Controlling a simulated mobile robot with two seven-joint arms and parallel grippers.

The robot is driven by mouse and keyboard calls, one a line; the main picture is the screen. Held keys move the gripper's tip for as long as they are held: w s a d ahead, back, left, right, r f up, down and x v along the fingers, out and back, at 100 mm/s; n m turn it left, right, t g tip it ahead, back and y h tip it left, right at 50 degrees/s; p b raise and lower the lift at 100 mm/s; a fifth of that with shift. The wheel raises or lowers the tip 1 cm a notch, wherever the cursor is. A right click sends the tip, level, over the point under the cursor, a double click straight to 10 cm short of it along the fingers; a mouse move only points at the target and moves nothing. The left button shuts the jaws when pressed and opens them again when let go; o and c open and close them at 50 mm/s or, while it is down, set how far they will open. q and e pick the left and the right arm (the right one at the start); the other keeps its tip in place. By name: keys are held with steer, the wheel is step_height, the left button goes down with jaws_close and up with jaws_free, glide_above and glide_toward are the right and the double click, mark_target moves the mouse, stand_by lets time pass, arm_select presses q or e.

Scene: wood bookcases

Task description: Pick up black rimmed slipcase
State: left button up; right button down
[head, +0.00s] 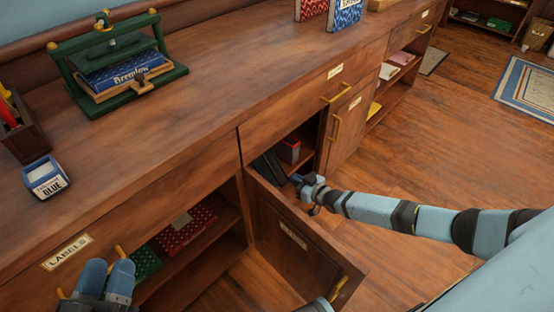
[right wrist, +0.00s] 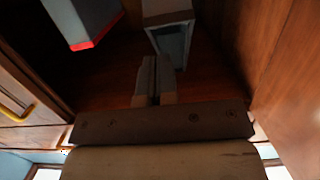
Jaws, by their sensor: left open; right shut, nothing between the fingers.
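Inside the open cabinet, dark upright cases (head: 268,168) stand beside a grey box with a red edge (head: 290,149). In the right wrist view, a grey box with a dark-edged open end (right wrist: 168,20) is above and just beyond the fingertips; it may be the black rimmed slipcase. A grey box with a red rim (right wrist: 84,22) is to its left. My right gripper (head: 308,188) is at the cabinet opening. Its fingers (right wrist: 154,82) are together and empty, apart from both boxes. My left gripper (head: 108,278) is open and empty by the labels drawer at lower left.
The open cabinet door (head: 292,237) stands out below my right gripper. Shelves at lower left hold a red patterned box (head: 186,232) and a green one (head: 144,264).

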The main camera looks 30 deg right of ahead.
arm_select(q)
steer(key=shift+s+a+r, duration=0.1)
steer(key=shift+r, duration=0.55)
arm_select(e)
steer(key=shift+s+d+r, duration=0.2)
steer(key=shift+s+r, duration=0.05)
steer(key=shift+s, duration=0.4)
steer(key=shift+r, duration=0.1)
arm_select(q)
steer(key=f+y+p, duration=0.1)
steer(key=a+f+g+y+p, duration=0.1)
steer(key=f+p, duration=0.1)
steer(key=a+f+g+p, duration=0.1)
steer(key=f, duration=0.1)
steer(key=shift+y+p, duration=0.4)
arm_select(e)
steer(key=v, duration=1.2)
